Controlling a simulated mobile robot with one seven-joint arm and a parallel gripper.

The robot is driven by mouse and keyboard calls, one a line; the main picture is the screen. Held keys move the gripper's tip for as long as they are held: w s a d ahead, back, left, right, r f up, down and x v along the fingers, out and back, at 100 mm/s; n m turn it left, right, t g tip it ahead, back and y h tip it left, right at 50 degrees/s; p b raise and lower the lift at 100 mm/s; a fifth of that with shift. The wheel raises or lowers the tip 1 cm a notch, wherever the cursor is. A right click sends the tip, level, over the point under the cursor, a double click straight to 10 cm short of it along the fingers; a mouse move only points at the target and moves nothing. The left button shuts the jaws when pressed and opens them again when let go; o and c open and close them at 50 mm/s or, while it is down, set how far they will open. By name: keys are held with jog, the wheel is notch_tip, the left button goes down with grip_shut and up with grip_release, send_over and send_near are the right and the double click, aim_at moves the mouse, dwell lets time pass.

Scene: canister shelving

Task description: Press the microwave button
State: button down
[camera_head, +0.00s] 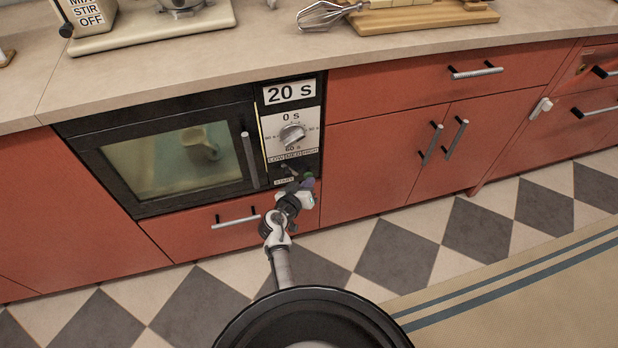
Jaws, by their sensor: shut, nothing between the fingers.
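The black microwave (80,128) is built into the red cabinets under the counter, with its door shut and a mug (198,142) visible through the window. Its control panel (310,118) on the right has a sign reading 20 s and a round dial (291,134) with time marks. A small label (283,181), which seems to read START, is low on the panel. My gripper (300,181) is shut and empty, in front of the panel's lower part beside this label. It hides part of that area, so the button and any contact cannot be made out.
A drawer handle (236,221) sticks out below the microwave. More handles (455,138) stick out from the cabinets on the right. A mixer base (150,25) and a whisk (325,14) lie on the counter (250,55).

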jog(key=shift+s+d, duration=0.25)
jog(key=shift+s, duration=0.6)
jog(key=s, duration=0.1)
jog(key=s+d, duration=0.1)
jog(key=s, duration=0.2)
jog(key=shift+s+d, duration=0.3)
jog(key=shift+s, duration=0.1)
dwell(0.6)
